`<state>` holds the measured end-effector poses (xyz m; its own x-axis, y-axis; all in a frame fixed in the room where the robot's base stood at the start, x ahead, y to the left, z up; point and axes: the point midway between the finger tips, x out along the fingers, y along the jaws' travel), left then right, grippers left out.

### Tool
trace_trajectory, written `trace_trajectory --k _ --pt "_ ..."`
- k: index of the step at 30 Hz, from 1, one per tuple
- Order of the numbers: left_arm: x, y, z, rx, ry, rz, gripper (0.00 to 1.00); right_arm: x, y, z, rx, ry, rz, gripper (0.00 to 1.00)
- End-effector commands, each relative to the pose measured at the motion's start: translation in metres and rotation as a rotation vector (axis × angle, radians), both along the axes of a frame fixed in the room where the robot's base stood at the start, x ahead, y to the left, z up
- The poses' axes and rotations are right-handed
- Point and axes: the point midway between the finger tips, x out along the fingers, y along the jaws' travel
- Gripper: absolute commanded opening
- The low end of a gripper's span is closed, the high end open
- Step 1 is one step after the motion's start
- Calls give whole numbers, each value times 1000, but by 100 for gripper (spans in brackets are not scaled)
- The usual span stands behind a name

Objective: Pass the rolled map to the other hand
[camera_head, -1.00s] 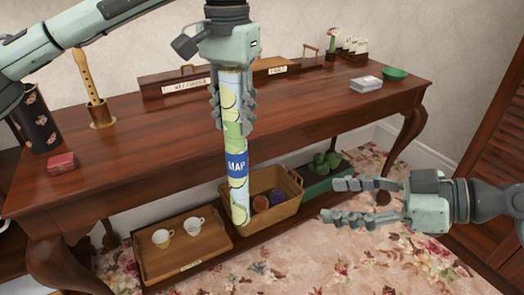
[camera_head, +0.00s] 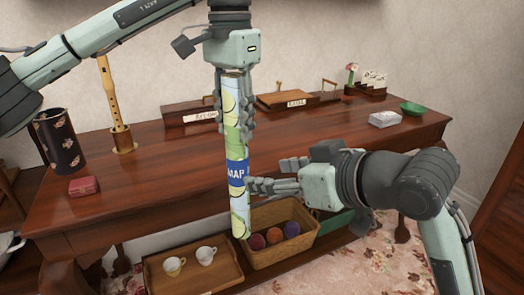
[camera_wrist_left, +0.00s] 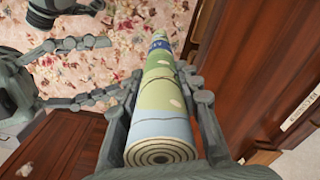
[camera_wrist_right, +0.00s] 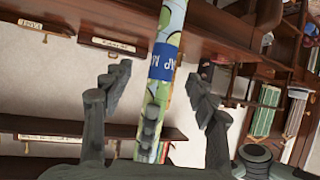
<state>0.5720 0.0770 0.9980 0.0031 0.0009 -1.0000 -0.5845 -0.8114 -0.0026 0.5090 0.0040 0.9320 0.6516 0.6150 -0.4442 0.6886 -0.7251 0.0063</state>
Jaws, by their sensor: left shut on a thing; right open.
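The rolled map (camera_head: 238,205) hangs upright in the head view, pale green and yellow with a blue "MAP" band. My left gripper (camera_head: 235,130) is shut on its upper part and points down. The left wrist view shows the spiral end of the roll (camera_wrist_left: 162,150) between the left fingers. My right gripper (camera_head: 262,178) is open and comes in from the right, its fingertips near the blue band and lower half. In the right wrist view the map (camera_wrist_right: 160,95) stands between the open right fingers (camera_wrist_right: 160,95), with a gap on each side.
A wooden table (camera_head: 310,150) stands behind, with a flute on a stand (camera_head: 112,100), a dark jug (camera_head: 60,140), a red box (camera_head: 84,186) and a green bowl (camera_head: 413,108). Below are a tray with cups (camera_head: 225,278) and a basket of balls (camera_head: 262,262).

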Motion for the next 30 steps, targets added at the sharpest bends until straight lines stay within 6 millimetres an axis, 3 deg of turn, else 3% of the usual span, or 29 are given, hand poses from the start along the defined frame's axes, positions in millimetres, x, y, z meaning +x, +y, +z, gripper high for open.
trace_trajectory --k 3,8,30 --pt "0 0 0 -1 -1 0 0 1 16 28 28 -34 -62 59" --pt "0 0 0 -1 -1 0 0 4 23 39 49 -46 -102 59" --pt "0 0 0 -1 -1 0 0 85 85 -3 49 -47 -105 59"
